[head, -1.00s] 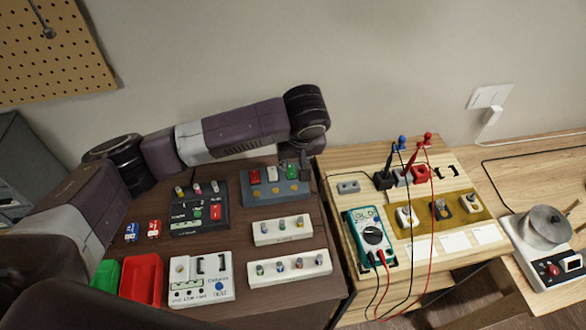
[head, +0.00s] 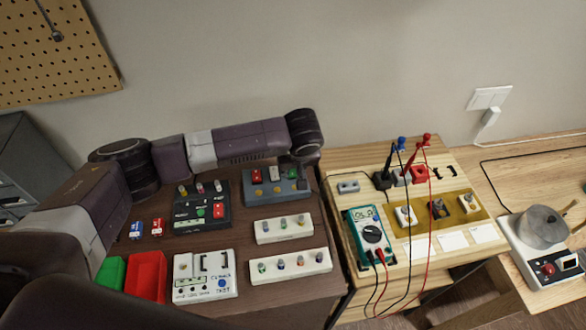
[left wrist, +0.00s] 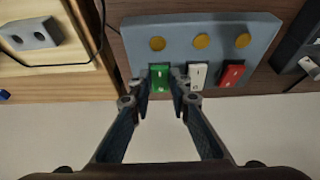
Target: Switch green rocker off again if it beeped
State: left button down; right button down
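A grey-blue switch box (head: 276,191) stands at the back right of the dark table. It carries a red rocker (head: 257,175), a white rocker (head: 273,174) and a green rocker (head: 291,172), each with a yellow disc in front. In the left wrist view the green rocker (left wrist: 160,77) lies between the fingertips of my left gripper (left wrist: 161,84). The fingers are apart, with a clear gap between them. Whether they touch the box, and which way the rocker is tipped, I cannot tell. My right gripper is not in view.
A black box (head: 203,211) with green and red buttons stands left of the switch box. White strips (head: 283,229) with knobs lie in front. A multimeter (head: 368,238) with red and black leads is on the light table to the right. Red (head: 146,276) and green bins stand front left.

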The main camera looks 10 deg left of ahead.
aim_at(293, 176)
pick_arm(q)
jog(key=shift+w+a+r+g+h+p, duration=0.15)
jog(key=shift+r+g+h+p, duration=0.35)
jog(key=shift+p, duration=1.05)
jog(key=shift+w+f+g+p, duration=0.15)
jog(key=shift+g+p, duration=0.15)
jog(key=shift+g, duration=0.2)
jog(key=shift+w+f+g+p, duration=0.15)
jog(key=shift+g+p, duration=0.1)
jog(key=shift+g, duration=0.25)
jog(key=shift+a, duration=0.1)
jog(key=c, duration=2.1)
grip_release()
jog(key=shift+r, duration=0.1)
jog(key=r, duration=0.8)
jog(key=s+r, duration=0.1)
jog(key=r, duration=0.2)
jog(key=shift+d+r, duration=0.25)
jog(key=shift+r, duration=0.15)
